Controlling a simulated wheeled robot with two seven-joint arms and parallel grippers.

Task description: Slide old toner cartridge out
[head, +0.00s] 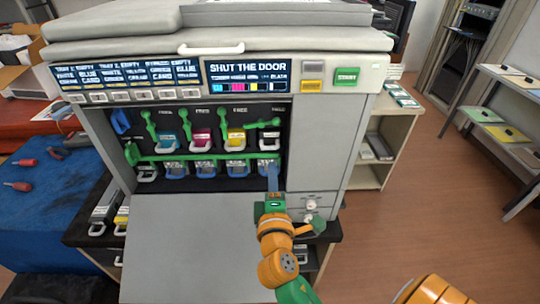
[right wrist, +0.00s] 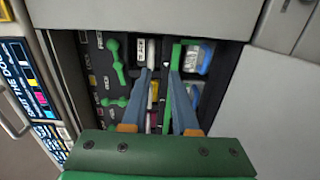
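The printer's front is open, with a row of toner cartridges inside. Cyan (head: 167,140), magenta (head: 201,139) and yellow (head: 236,139) ones have upright green levers. At the rightmost slot the green lever (head: 263,124) lies sideways; it also shows in the right wrist view (right wrist: 115,60). Nothing is visibly held. My left gripper is out of view.
The lowered grey door (head: 190,245) extends below the opening. A row of white-and-blue containers (head: 205,170) sits under the rail. The display reads "SHUT THE DOOR" (head: 247,75). A blue-covered table (head: 45,210) with red-handled tools is at left; shelves (head: 385,150) stand at right.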

